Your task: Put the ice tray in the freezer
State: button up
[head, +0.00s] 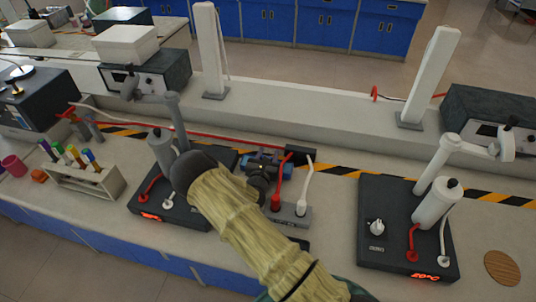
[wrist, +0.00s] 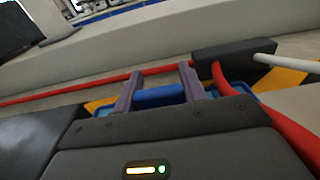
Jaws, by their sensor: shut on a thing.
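My gripper (head: 264,160) is at the end of my arm, low over the bench beside a power strip. In the wrist view its two fingers (wrist: 158,82) are shut on a blue thing (wrist: 158,96), which may be the ice tray. More blue shows at both sides behind the gripper body. In the head view only small blue parts (head: 287,171) show around the gripper, so its full shape is hidden. I cannot tell whether it touches the bench. No freezer can be made out in either view.
A power strip (head: 291,215) with red and white plugs is close by. Hotplate stirrers stand left (head: 200,213) and right (head: 385,235). A tube rack (head: 85,183) is at the left. A raised ledge (head: 300,112) runs behind; a red cable (wrist: 60,92) crosses near the fingers.

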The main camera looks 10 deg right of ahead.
jog(key=shift+r, duration=0.1)
jog(key=o, duration=1.2)
jog(key=b+v, duration=0.1)
jog(key=v, duration=0.6)
jog(key=shift+s, duration=0.3)
